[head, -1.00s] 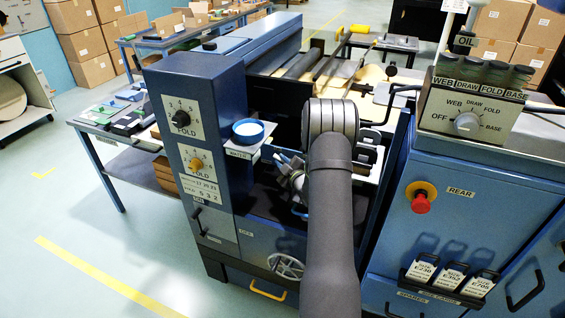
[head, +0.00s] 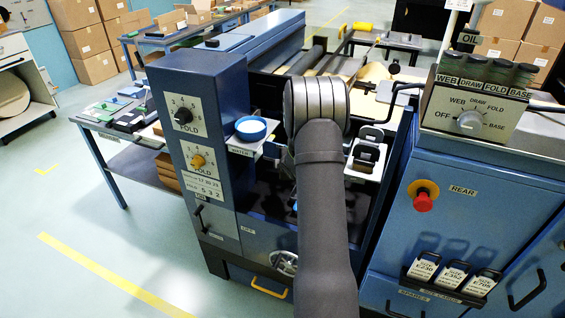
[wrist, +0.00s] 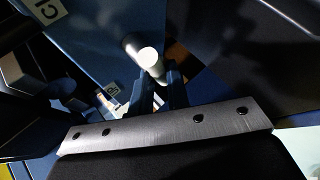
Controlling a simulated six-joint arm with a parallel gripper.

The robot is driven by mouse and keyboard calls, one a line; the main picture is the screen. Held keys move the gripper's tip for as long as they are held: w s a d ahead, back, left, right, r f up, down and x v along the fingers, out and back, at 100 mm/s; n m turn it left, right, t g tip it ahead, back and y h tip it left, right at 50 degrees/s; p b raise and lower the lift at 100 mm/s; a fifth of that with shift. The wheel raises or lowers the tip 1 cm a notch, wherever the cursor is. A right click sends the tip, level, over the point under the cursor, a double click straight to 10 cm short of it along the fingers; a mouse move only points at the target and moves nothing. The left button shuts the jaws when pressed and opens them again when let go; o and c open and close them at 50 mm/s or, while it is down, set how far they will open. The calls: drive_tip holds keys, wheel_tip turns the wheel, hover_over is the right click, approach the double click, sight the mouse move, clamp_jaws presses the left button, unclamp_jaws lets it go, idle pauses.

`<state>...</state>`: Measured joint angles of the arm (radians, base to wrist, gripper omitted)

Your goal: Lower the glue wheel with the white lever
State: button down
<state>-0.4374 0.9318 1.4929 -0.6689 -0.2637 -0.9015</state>
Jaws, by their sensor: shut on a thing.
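The white lever (wrist: 149,58) shows in the wrist view as a pale rounded end on a short grey shaft, near the upper middle. My gripper (wrist: 160,77) is at that end, its two dark fingers shut on it. In the head view my arm hides the gripper and the lever. I cannot make out the glue wheel in either view.
A blue control column (head: 205,130) with two dials stands left of my arm, a blue cup (head: 251,128) on a small shelf beside it. A tray with black handled parts (head: 368,155) is to the right. The blue cabinet (head: 455,210) with a red button is further right.

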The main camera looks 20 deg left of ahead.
drive_tip(key=shift+w+d+f+n+h, duration=0.15)
drive_tip(key=shift+n+h, duration=0.15)
drive_tip(key=shift+h, duration=0.5)
idle(0.4)
drive_tip(key=c, duration=1.7)
unclamp_jaws()
drive_tip(key=v, duration=1.7)
drive_tip(key=shift+r, duration=0.25)
